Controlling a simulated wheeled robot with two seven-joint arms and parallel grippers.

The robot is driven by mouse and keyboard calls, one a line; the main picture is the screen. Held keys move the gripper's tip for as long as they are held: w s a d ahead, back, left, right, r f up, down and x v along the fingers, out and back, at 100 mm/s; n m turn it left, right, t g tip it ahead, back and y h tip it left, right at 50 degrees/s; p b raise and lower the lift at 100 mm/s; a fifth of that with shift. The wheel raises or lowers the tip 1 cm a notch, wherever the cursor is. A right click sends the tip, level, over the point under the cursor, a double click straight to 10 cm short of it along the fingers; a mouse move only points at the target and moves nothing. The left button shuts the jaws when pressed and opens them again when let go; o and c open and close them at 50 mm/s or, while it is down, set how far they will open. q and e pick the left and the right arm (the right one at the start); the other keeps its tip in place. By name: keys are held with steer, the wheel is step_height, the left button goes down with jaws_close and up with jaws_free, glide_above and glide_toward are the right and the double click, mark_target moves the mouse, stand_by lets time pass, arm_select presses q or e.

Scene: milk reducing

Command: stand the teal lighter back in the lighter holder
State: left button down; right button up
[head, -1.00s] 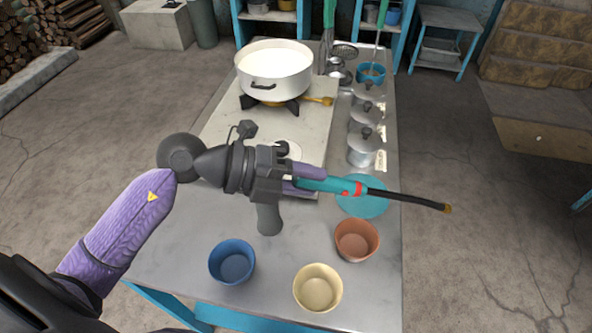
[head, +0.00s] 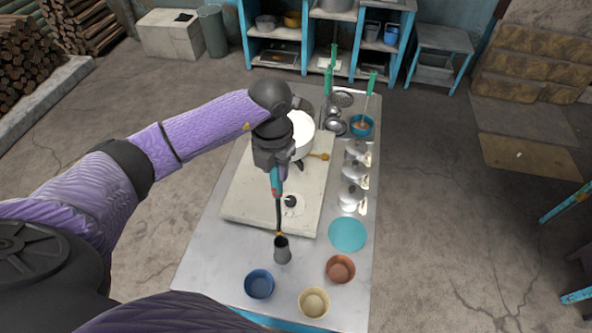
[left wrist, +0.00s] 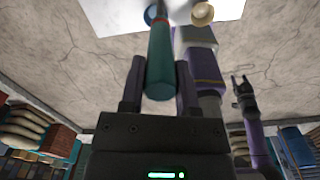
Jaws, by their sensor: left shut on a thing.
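The teal lighter (head: 276,184) hangs upright with its thin black nozzle pointing down. My left gripper (head: 274,168) is shut on its handle; in the left wrist view the teal handle (left wrist: 161,60) sits between the two fingers. The dark grey lighter holder (head: 282,253) stands on the table directly below. The nozzle tip is at the holder's mouth; I cannot tell whether it is inside the rim or just above it. My right gripper (left wrist: 242,86) shows small in the left wrist view, its fingers apart and empty.
A blue bowl (head: 259,284), a cream bowl (head: 314,302) and a terracotta bowl (head: 340,269) stand near the holder. A teal disc (head: 347,235) lies to its right.

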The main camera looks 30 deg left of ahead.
mark_target(276, 181)
arm_select(q)
steer(key=shift+a+r, duration=0.1)
steer(key=shift+a, duration=0.05)
step_height(276, 181, down, 15)
steer(key=b, duration=1.2)
steer(key=shift+r, duration=0.25)
steer(key=shift+c, duration=1.3)
jaws_free()
step_height(276, 181, up, 10)
steer(key=shift+f+b, duration=0.1)
steer(key=shift+b, duration=0.2)
